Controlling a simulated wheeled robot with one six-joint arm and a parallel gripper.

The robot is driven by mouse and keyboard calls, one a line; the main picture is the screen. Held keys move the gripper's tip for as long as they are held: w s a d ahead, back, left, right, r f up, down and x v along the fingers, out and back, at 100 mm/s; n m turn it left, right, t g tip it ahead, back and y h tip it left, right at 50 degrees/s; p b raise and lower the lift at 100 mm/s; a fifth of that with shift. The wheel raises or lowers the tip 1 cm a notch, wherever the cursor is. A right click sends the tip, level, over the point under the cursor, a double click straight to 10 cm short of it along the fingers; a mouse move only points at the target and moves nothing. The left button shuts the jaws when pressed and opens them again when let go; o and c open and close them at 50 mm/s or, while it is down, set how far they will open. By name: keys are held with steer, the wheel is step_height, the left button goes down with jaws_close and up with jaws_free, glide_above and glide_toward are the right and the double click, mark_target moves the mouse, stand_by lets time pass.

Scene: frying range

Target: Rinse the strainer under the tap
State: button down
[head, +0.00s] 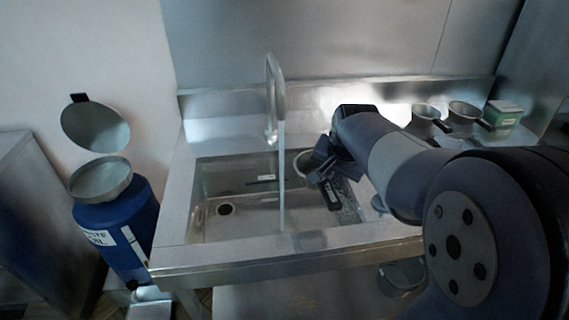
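The tap (274,85) stands at the back of the steel sink (210,240), and a thin stream of water (282,190) falls from it into the basin. My gripper (322,170) is over the right part of the basin and appears shut on the strainer (299,166). The strainer's round rim shows just left of the gripper, and a black handle sticks out below it. Much of the strainer is hidden by the gripper. In the picture its rim is a little right of the stream, apart from it.
A blue waste-oil drum (112,225) with a raised lid (95,127) stands at left. The basin's left side is free.

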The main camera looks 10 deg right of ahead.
steer(key=s+d+r+p, duration=0.2)
steer(key=s+r, duration=0.1)
steer(key=shift+d+r, duration=0.1)
steer(key=shift+d, duration=0.2)
steer(key=shift+s, duration=0.15)
stand_by(0.6)
